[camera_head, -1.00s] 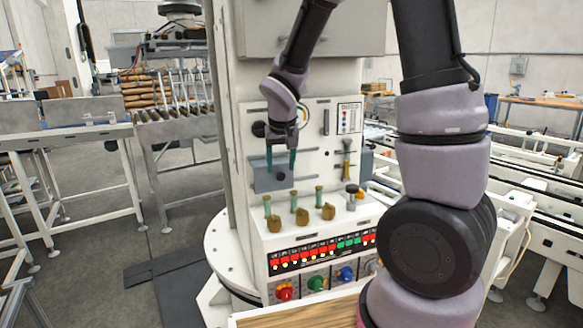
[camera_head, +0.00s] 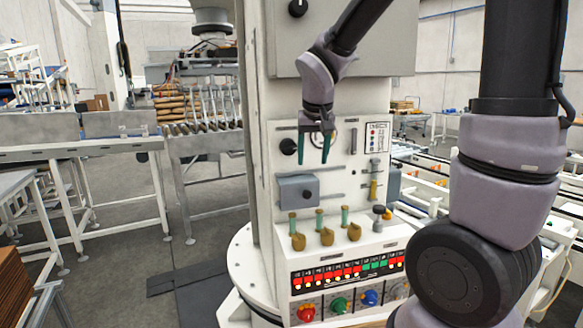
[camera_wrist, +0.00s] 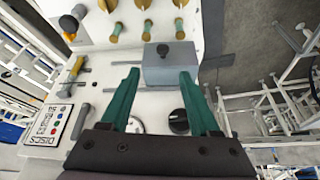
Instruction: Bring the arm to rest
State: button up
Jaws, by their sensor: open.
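My gripper (camera_head: 315,160) hangs in front of the upright panel of the white machine column (camera_head: 262,190) in the head view. Its two green fingers point down and stand apart with nothing between them. In the wrist view my gripper (camera_wrist: 158,85) also shows open and empty. A grey box with a dark knob (camera_head: 298,192) is on the panel, below and a little left of the fingertips. In the wrist view the grey box (camera_wrist: 170,72) lies just beyond the fingertips. I cannot tell the exact gap between them.
Several green-stemmed levers with tan ends (camera_head: 319,222) stand on the console ledge, beside a dark-topped knob (camera_head: 378,212). Below are a lit indicator strip (camera_head: 346,272) and coloured dials (camera_head: 339,304). A conveyor (camera_head: 90,145) runs at the left. Open floor (camera_head: 110,260) lies between.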

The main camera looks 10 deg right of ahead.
jog(key=s+d+r+m+t+y, duration=0.1)
jog(key=s+d+r, duration=0.1)
jog(key=s+r, duration=0.3)
jog(key=s+d+r+m+t+y, duration=0.1)
jog(key=s+r, duration=0.3)
jog(key=s, duration=0.7)
jog(key=shift+s+d+r+m, duration=0.35)
jog(key=shift+d+r+m, duration=0.05)
jog(key=shift+m, duration=0.2)
